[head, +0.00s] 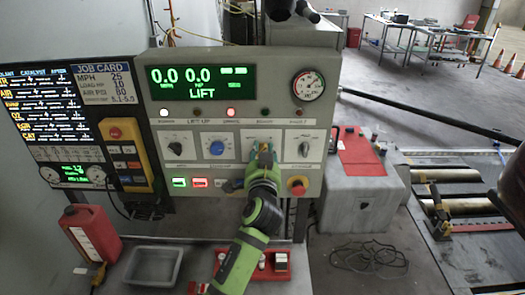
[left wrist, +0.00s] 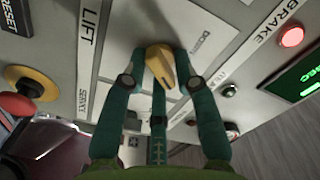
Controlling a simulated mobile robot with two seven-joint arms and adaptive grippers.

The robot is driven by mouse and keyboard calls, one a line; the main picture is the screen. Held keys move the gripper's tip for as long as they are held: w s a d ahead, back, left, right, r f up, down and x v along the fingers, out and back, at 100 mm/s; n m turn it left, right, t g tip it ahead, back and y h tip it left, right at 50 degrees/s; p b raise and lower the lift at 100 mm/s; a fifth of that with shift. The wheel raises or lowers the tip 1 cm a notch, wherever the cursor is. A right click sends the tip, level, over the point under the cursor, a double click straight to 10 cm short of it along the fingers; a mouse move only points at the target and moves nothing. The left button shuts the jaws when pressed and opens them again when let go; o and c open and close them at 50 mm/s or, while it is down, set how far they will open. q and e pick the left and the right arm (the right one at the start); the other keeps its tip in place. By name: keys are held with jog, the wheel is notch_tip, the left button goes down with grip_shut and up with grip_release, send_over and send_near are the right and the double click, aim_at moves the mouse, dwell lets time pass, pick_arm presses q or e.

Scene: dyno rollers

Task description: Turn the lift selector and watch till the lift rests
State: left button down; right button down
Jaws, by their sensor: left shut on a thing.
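The lift selector is a yellow knob (left wrist: 160,65) on the grey control panel (head: 240,185), beside a LIFT label in the left wrist view. My left gripper (head: 262,160) reaches up to the panel's right-hand part. In the left wrist view its dark green fingers (left wrist: 160,85) are closed around the knob. The fingers hide much of the knob in the head view. The panel's green display (head: 201,81) reads 0.0, 0.0 and LIFT. The dyno rollers (head: 450,175) lie in the floor bed at the right; the lift's height is unclear. My right gripper is not in view.
A blue knob (head: 216,148), a dark knob (head: 175,150) and a red stop button (head: 297,185) are near my gripper. A red lamp (head: 232,112) is lit above. A red jug (head: 90,235) and grey tray (head: 155,265) stand below.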

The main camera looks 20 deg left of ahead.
pick_arm(q)
jog(key=shift+f+m, duration=0.15)
jog(key=shift+m, duration=0.25)
jog(key=c, duration=1.1)
grip_release()
jog(key=shift+d, duration=0.1)
jog(key=shift+c, duration=0.2)
jog(key=shift+s, duration=0.1)
jog(key=v, duration=1.2)
